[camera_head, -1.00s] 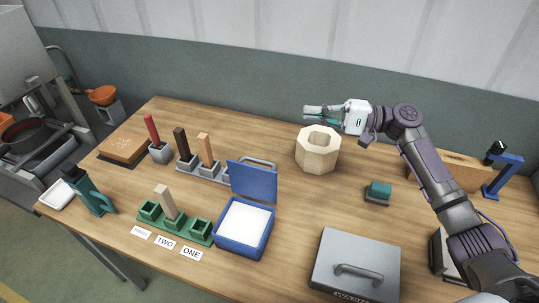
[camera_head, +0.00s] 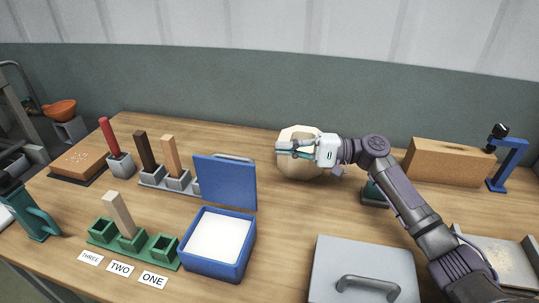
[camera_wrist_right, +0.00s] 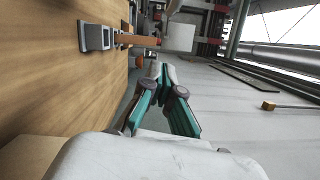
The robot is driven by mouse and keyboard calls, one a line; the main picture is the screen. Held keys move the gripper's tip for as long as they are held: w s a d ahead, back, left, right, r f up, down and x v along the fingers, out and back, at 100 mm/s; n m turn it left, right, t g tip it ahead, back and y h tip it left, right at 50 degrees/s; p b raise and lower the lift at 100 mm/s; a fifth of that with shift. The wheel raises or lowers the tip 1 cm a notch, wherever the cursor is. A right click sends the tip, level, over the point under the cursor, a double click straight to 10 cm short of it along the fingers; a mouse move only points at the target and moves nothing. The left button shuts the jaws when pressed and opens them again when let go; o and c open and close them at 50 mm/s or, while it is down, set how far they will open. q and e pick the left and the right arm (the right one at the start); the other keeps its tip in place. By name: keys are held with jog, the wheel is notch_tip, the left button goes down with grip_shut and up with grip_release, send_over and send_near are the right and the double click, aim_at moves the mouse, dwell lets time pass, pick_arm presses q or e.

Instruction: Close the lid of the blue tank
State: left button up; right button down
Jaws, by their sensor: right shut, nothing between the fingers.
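The blue tank (camera_head: 214,268) stands on the table at centre left in the head view, with white contents showing inside. Its blue lid (camera_head: 225,184) is open, standing upright at the tank's back edge. My right gripper (camera_head: 281,149) is to the right of the lid and higher in the picture, with clear space between them. It is shut and empty, pointing left in front of a pale octagonal container. The shut fingers also show in the right wrist view (camera_wrist_right: 158,74), where I cannot make out the tank.
The octagonal container (camera_head: 306,169) is partly hidden behind my right gripper. A grey block row with upright sticks (camera_head: 180,182) stands just left of the lid. A green socket block (camera_head: 132,242) is left of the tank. A grey box with a handle (camera_head: 340,260) lies to the right.

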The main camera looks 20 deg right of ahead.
aim_at(231, 175)
pick_arm(q)
notch_tip(231, 175, up, 5)
jog(key=p, duration=0.4)
jog(key=shift+s+f, duration=0.1)
jog(key=shift+f, duration=0.05)
pick_arm(e)
jog(key=a+r, duration=0.1)
jog(key=a, duration=0.9)
jog(key=shift+a, duration=0.15)
pick_arm(q)
jog(key=shift+f, duration=0.1)
pick_arm(e)
jog(key=shift+s+r, duration=0.15)
jog(key=shift+s, duration=0.05)
